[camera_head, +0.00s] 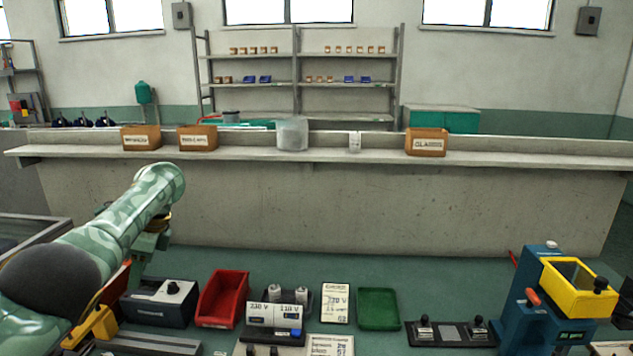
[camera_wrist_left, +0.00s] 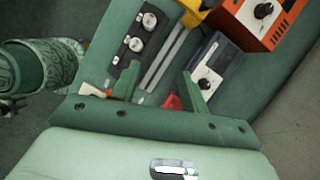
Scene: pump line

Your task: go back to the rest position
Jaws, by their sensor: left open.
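My left arm in camouflage green comes in from the left in the head view and bends down over the bench. Its left gripper (camera_head: 143,258) hangs partly hidden behind the arm, near a dark grey box with a knob (camera_head: 160,301). In the left wrist view the two green fingers of this gripper (camera_wrist_left: 160,90) stand apart with nothing between them. The grey box (camera_wrist_left: 216,72) lies beyond the fingers, and a dark panel with round fittings (camera_wrist_left: 138,40) lies to their left. My right gripper is not in view.
On the green bench stand a red bin (camera_head: 222,298), a 230/110 V unit (camera_head: 275,318), a green tray (camera_head: 378,309) and a blue machine with a yellow hopper (camera_head: 577,288). An orange box (camera_wrist_left: 262,18) is near the gripper. A shelf ledge (camera_head: 300,155) with bins runs behind.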

